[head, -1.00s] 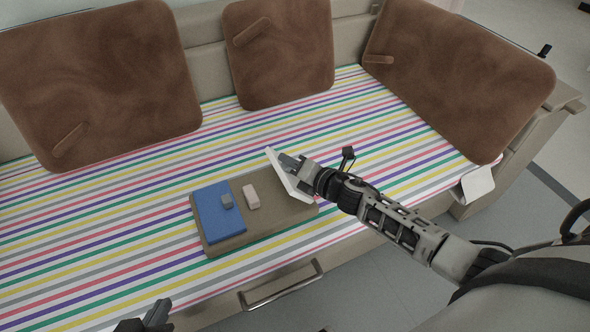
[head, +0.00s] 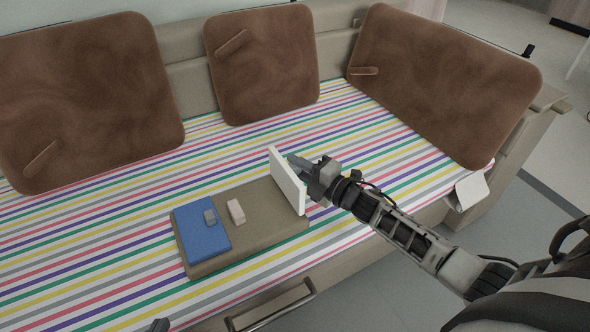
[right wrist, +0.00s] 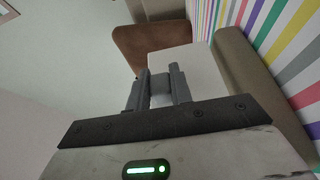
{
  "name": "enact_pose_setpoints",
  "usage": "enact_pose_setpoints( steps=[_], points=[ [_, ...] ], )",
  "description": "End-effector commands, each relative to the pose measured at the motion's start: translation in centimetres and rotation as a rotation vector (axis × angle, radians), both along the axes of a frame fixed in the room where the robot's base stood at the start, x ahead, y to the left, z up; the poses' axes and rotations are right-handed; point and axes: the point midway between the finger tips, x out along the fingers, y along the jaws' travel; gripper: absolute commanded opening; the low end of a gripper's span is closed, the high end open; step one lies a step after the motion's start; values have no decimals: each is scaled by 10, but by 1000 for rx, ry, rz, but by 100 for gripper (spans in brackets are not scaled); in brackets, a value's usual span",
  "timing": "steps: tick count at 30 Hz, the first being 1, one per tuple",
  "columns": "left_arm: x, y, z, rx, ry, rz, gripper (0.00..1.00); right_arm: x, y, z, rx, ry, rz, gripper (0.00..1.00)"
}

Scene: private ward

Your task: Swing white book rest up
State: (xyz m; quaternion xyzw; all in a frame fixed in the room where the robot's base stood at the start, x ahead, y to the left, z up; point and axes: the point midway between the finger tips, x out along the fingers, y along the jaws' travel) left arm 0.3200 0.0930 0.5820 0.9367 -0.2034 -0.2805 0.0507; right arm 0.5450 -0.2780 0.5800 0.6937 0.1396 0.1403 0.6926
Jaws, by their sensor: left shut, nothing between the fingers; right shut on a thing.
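The white book rest (head: 287,182) is a flat panel standing steeply at the right end of a brown board (head: 255,205) on the striped bed. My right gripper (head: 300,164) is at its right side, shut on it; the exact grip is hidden. In the right wrist view the fingers (right wrist: 158,88) are close together in front of the white panel (right wrist: 190,68).
Brown cushions (head: 262,65) stand along the back. Striped cover (head: 80,240) is bare to the left.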

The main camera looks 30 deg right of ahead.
Motion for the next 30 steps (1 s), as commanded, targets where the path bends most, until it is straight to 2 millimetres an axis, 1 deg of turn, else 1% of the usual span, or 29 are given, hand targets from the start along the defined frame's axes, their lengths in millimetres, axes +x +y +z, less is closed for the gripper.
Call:
enact_pose_setpoints(
  steps=[6, 14, 15, 17, 26, 30],
  points=[
    [0, 1, 4, 0, -15, -2, 0, 0, -1, 0, 18, 0, 0, 0],
    [1, 1, 4, 0, -15, -2, 0, 0, -1, 0, 19, 1, -1, 0],
    [1, 1, 4, 0, -15, -2, 0, 0, -1, 0, 19, 1, -1, 27],
    [1, 1, 4, 1, -14, -2, 0, 0, -1, 0, 19, 1, -1, 44],
    [2, 1, 3, -1, -11, 2, 0, -1, -2, -1, 14, 2, -1, 44],
    [2, 1, 5, 2, -5, 1, 0, -12, -6, -1, 14, 4, -1, 44]
  ],
)
